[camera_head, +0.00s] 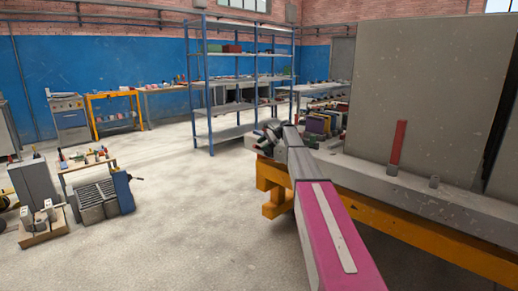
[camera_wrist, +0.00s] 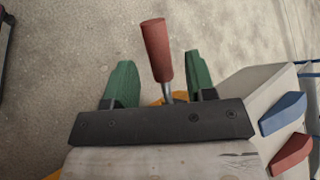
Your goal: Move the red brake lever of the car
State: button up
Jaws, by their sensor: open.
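The red lever (camera_wrist: 157,50) shows in the wrist view as a rounded red handle on a thin metal stem. It stands slightly tilted between the two green fingers of my gripper (camera_wrist: 160,72). The fingers are apart, with a visible gap on each side of the handle. The lower end of the stem is hidden behind the dark gripper bar. In the head view my gripper (camera_head: 268,136) is at the far end of my arm, by the end of the orange frame. I cannot make out this lever there.
An orange frame (camera_head: 430,235) carries a grey ledge with a large grey panel (camera_head: 430,80) and a red upright bar (camera_head: 398,145). Blue (camera_wrist: 283,113) and red (camera_wrist: 291,154) pieces sit on a pale block right of my gripper.

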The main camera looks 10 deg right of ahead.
jog(key=v, duration=0.7)
jog(key=shift+d+r, duration=0.2)
jog(key=s+a+f+n+h, duration=0.2)
jog(key=s+a+f+h, duration=0.15)
jog(key=s+f, duration=0.9)
jog(key=s+a+f+n+h, duration=0.25)
jog(key=s+a+f, duration=0.25)
jog(key=s+f, duration=0.8)
jog(key=s+f+n+h, duration=0.2)
jog(key=s+n, duration=0.1)
jog(key=s, duration=1.2)
jog(key=s+f+n+g+h, duration=0.1)
jog(key=s+f+n+h, duration=0.1)
jog(key=s, duration=1.4)
jog(key=shift+f+n+h, duration=0.4)
jog(key=shift+f+n, duration=0.05)
jog(key=shift+n, duration=0.8)
jog(key=shift+a, duration=0.15)
